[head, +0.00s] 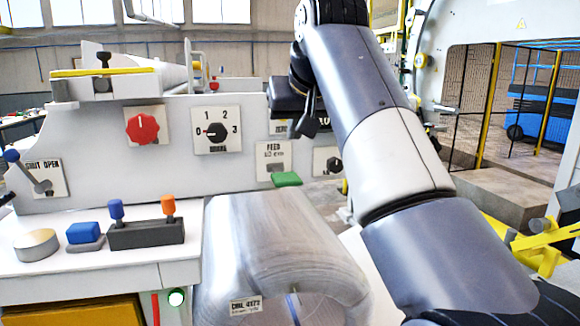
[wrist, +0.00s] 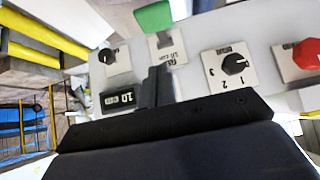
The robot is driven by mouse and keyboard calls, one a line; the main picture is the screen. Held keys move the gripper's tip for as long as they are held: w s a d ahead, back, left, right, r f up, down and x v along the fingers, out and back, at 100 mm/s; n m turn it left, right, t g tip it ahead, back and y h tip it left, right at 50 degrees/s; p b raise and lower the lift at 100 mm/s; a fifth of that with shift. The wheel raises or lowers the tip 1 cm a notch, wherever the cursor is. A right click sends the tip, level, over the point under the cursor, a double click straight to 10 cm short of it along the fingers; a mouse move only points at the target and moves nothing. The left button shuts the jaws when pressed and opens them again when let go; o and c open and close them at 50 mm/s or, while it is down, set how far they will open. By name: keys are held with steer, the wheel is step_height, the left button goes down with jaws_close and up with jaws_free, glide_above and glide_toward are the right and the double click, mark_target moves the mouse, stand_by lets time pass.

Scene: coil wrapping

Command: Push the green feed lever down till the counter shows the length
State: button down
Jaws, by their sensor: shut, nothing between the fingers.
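The green feed lever (head: 287,179) sticks out from the white panel under the FEED plate (head: 274,160). In the wrist view the green lever (wrist: 155,17) lies at the top edge, past my fingertips. My gripper (head: 305,127) is shut and empty, in front of the panel and above the lever, apart from it in the head view. My shut fingers also show in the wrist view (wrist: 157,75). The black counter (wrist: 121,98) shows white characters that look like 10 cm; in the head view my gripper and arm mostly hide it.
A red knob (head: 141,127) and a black 0-to-3 dial (head: 214,131) sit left of the lever. A small black knob (head: 333,163) sits to its right. A large wrapped coil (head: 265,245) stands below. A blue and an orange switch (head: 168,206) stand on the left ledge.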

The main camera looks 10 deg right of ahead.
glide_above(287, 175)
steer(key=s, duration=0.3)
steer(key=f, duration=0.4)
steer(key=shift+w+f, duration=0.2)
step_height(287, 175, down, 2)
steer(key=shift+s+f, duration=0.1)
steer(key=shift+f, duration=0.85)
steer(key=shift+f+b, duration=0.15)
steer(key=shift+b, duration=0.2)
